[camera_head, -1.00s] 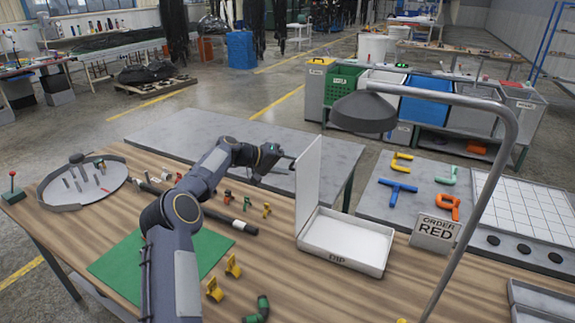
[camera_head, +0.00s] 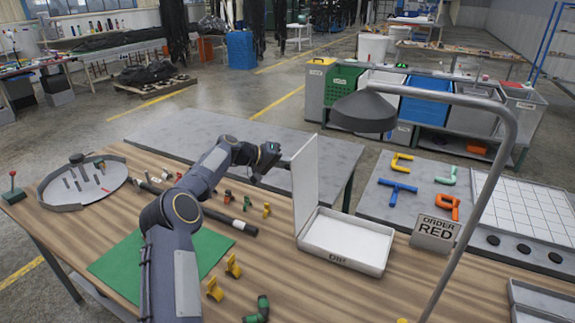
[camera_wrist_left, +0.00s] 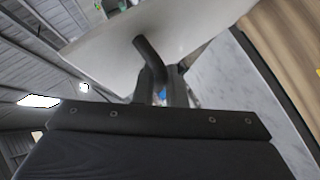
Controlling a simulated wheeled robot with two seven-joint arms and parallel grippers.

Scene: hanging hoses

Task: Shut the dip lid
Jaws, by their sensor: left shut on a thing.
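The dip tray (camera_head: 344,260), a white open box labelled DIP, sits on the wooden table. Its white lid (camera_head: 307,185) stands nearly upright along the tray's left side, so the tray is open. My left gripper (camera_head: 270,160) is at the left face of the lid, near its upper edge. In the left wrist view the fingers (camera_wrist_left: 160,88) are shut on a dark curved handle (camera_wrist_left: 149,55) that meets the lid's pale face (camera_wrist_left: 110,55). My right gripper is not in view.
A lamp (camera_head: 365,112) on a curved pole rises right of the tray, near the ORDER RED sign (camera_head: 435,233). Pipe fittings (camera_head: 233,266), a black rod (camera_head: 230,221) and a green mat (camera_head: 112,264) lie left of the tray.

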